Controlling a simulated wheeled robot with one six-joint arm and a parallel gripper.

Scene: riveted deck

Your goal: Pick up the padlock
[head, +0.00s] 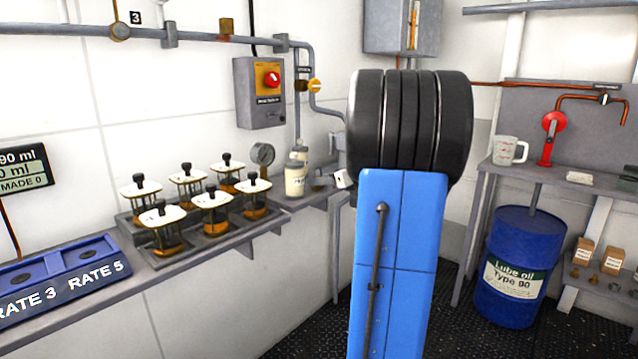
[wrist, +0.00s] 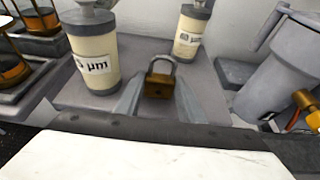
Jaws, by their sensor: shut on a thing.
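The padlock (wrist: 157,87) is brass-brown with a grey shackle. In the wrist view it is upright, shackle up, between the two grey fingers of my gripper (wrist: 159,96). The fingers are shut on its sides. I cannot tell whether its base touches the grey surface behind it or is just above it. In the head view my blue arm and its black ribbed joint hide the padlock and most of the gripper.
A grey housing (wrist: 283,70) is on the right. In the head view, several lidded oil jars (head: 211,222) stand along the bench, and a blue drum (head: 520,260) stands right.

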